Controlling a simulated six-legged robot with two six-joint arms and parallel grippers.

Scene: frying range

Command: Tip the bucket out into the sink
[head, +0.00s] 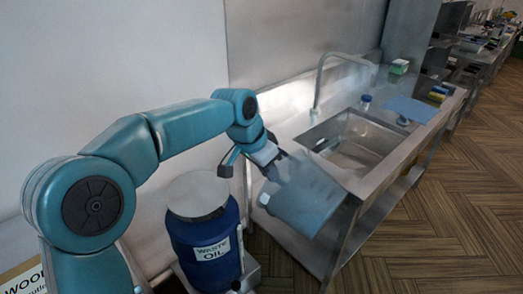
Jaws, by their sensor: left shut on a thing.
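My left gripper (264,152) is shut on a grey-blue bucket (303,196), which hangs tilted at the near left end of the sink bench. The jaws are partly hidden by the wrist and the bucket, and I cannot see what is inside the bucket. The steel sink (352,140) is set into the bench top, behind and to the right of the bucket. Its basin looks empty from here. My right gripper is not in view.
A blue drum labelled waste oil (205,232) stands left of the bucket. A tall tap (318,88) rises behind the sink. A bottle (365,103) and a blue board (411,108) lie beyond the basin. The wooden floor at right is clear.

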